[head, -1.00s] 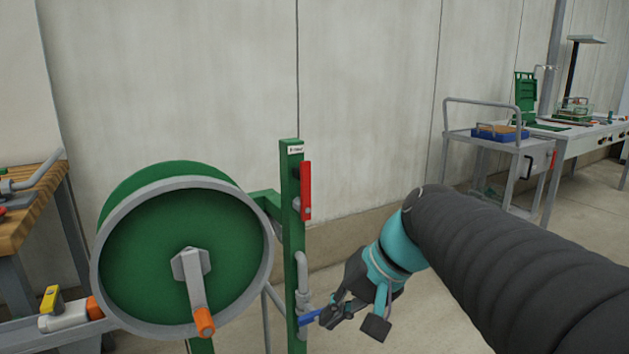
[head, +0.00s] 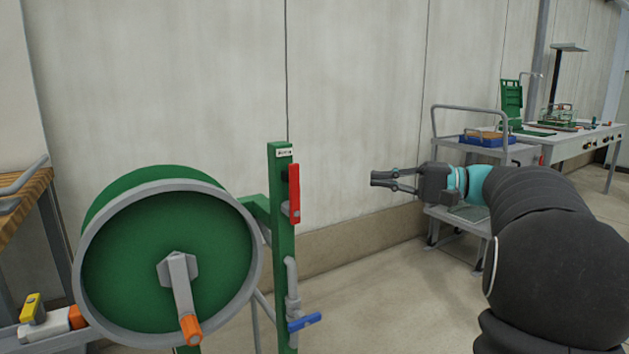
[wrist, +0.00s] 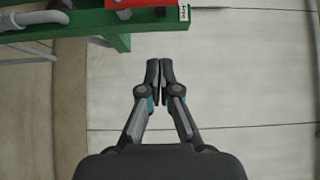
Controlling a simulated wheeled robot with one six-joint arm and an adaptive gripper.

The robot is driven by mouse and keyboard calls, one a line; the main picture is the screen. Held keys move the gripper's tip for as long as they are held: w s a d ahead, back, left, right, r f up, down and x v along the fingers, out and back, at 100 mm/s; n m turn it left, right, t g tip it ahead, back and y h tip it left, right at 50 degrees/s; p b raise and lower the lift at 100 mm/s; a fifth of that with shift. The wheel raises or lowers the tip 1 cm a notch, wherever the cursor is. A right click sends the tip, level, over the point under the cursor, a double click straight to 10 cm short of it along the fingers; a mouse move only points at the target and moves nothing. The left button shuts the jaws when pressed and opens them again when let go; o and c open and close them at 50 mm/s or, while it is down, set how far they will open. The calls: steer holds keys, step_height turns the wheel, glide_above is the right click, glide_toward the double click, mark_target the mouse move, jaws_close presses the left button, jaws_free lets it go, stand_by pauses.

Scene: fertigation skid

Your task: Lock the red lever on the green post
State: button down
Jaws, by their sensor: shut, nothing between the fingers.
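The red lever (head: 294,191) stands upright along the right side of the green post (head: 281,245), near its top. In the wrist view the red lever (wrist: 138,4) is cut off by the top edge, beside the green post (wrist: 88,23). My gripper (head: 374,179) is to the right of the lever in the head view, apart from it and pointing left toward it. In the wrist view my gripper (wrist: 159,66) has its fingertips together, with nothing between them. A small label sits on top of the post.
A blue lever (head: 304,322) on a grey pipe is low on the same post. A green hose reel (head: 165,270) with an orange-handled crank stands to the left. A grey cart (head: 485,150) stands behind my arm. The wall behind the post is bare.

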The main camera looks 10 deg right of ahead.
mark_target(291, 192)
steer(key=shift+a, duration=0.1)
steer(key=s+a+x, duration=0.1)
steer(key=s+x, duration=0.1)
steer(key=x, duration=1)
steer(key=shift+a+p, duration=0.4)
steer(key=shift+a, duration=0.1)
steer(key=shift+s+d, duration=0.1)
